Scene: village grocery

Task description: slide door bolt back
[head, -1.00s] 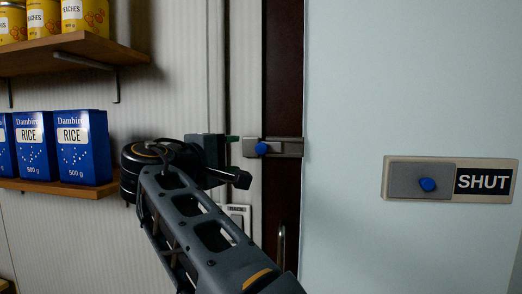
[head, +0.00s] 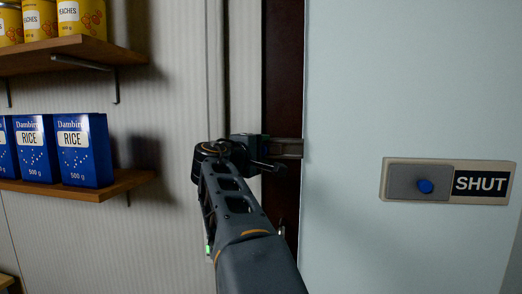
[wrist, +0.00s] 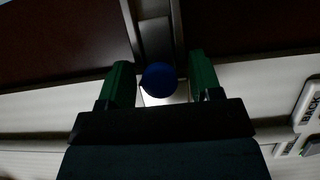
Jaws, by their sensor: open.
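The door bolt (head: 290,148) is a grey metal bar on the dark door frame, reaching right to the edge of the pale door. In the head view my gripper (head: 268,155) is in front of its left part and hides the blue knob. In the wrist view the blue knob (wrist: 159,79) sits between the two green fingertips of my gripper (wrist: 160,82), with the bolt bar (wrist: 156,40) running up from it. The fingers are apart, one on each side of the knob; I cannot tell whether either touches it.
Shelves with rice boxes (head: 85,150) and yellow peach cans (head: 80,17) are at left. A sign reading BACK (wrist: 310,103) is at the wrist view's right edge.

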